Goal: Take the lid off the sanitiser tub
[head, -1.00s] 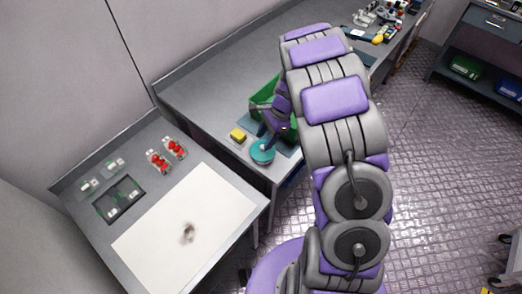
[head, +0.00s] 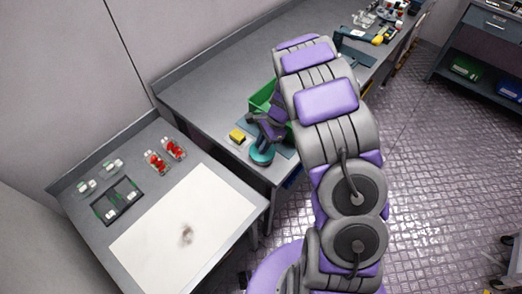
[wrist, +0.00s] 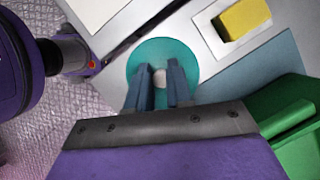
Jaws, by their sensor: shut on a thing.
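The sanitiser tub (head: 261,157) is a round teal tub near the front edge of the far bench, in the head view. Its teal lid (wrist: 163,53) fills the middle of the wrist view, with a pale round knob (wrist: 160,77) at its centre. My gripper (wrist: 158,80) is over the lid, its two blue-grey fingers on either side of the knob and shut on it. In the head view my gripper (head: 265,138) is right above the tub and hides part of it. I cannot tell whether the lid is apart from the tub.
A yellow sponge (head: 237,135) on a pale tray (wrist: 208,26) lies beside the tub. A green crate (head: 262,97) stands behind my gripper. The near bench holds punnets of red berries (head: 173,149), a black tray (head: 117,201) and a stained white sheet (head: 165,250).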

